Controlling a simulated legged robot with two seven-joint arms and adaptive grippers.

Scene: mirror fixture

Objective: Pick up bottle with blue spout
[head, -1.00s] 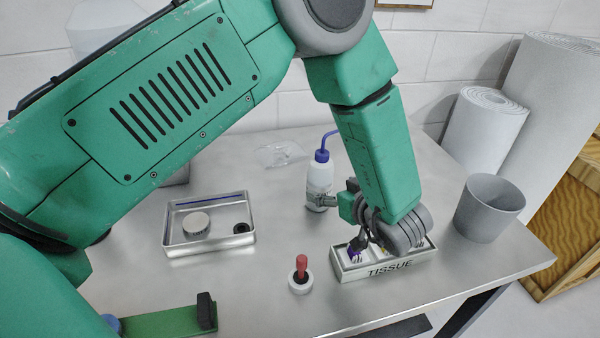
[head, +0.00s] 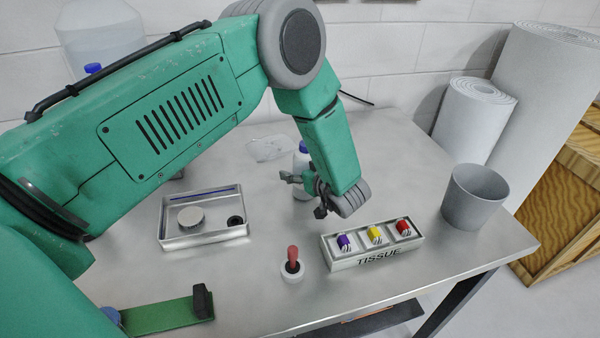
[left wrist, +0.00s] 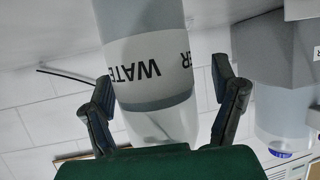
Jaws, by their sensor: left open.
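The bottle with the blue spout (head: 301,162) stands on the metal table behind my left forearm in the head view. Its blue cap and part of its pale body show; its spout is hidden by the arm. In the left wrist view the bottle (left wrist: 150,85), labelled WATER, appears upside down between my fingers. My left gripper (head: 303,194) is open at the bottle, with one finger on each side of it in the left wrist view (left wrist: 163,95). I see gaps between the fingers and the bottle there. My right gripper is out of view.
A TISSUE-labelled tray (head: 333,262) with several coloured items is in front of the gripper. A red-handled item (head: 292,262), a metal tray (head: 205,238) and a grey bin (head: 474,198) stand nearby. A large jug (head: 95,40) is at the back left.

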